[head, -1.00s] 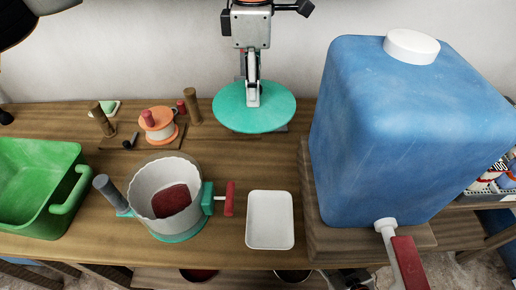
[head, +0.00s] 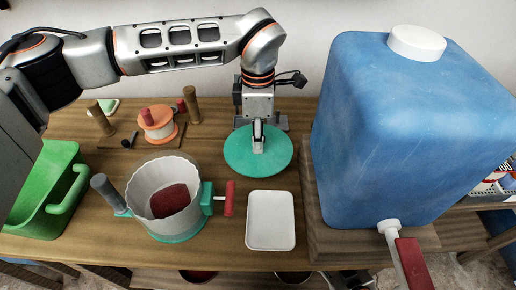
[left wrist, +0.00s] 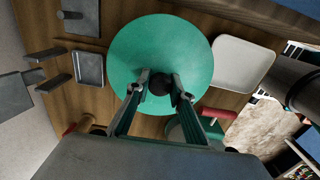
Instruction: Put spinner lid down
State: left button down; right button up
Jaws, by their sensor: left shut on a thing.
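The spinner lid (head: 275,160) is a flat round teal disc in the head view, level and low over the table behind the white tray. My left gripper (head: 258,148) comes down over it and is shut on its dark centre knob. In the left wrist view the lid (left wrist: 140,50) fills the middle, with the gripper fingertips (left wrist: 160,84) around the knob. I cannot tell whether the lid touches the table. The spinner bowl (head: 146,190) stands uncovered at front left, white with a teal base, a red-handled crank and a dark red thing inside. My right gripper is not in view.
A white tray (head: 270,221) lies in front of the lid. A large blue water container (head: 400,130) stands at the right on a wooden board. A green tub (head: 40,205) is at the left. A spool (head: 157,124) and wooden pegs stand behind the bowl.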

pick_arm(q)
jog(key=shift+f, duration=2.05)
jog(key=shift+f, duration=0.1)
jog(key=shift+f, duration=0.4)
jog(key=shift+f, duration=0.1)
jog(key=c, duration=1.8)
grip_release()
jog(key=shift+o, duration=0.2)
notch_tip(320, 180, up, 13)
jog(key=shift+r, duration=0.1)
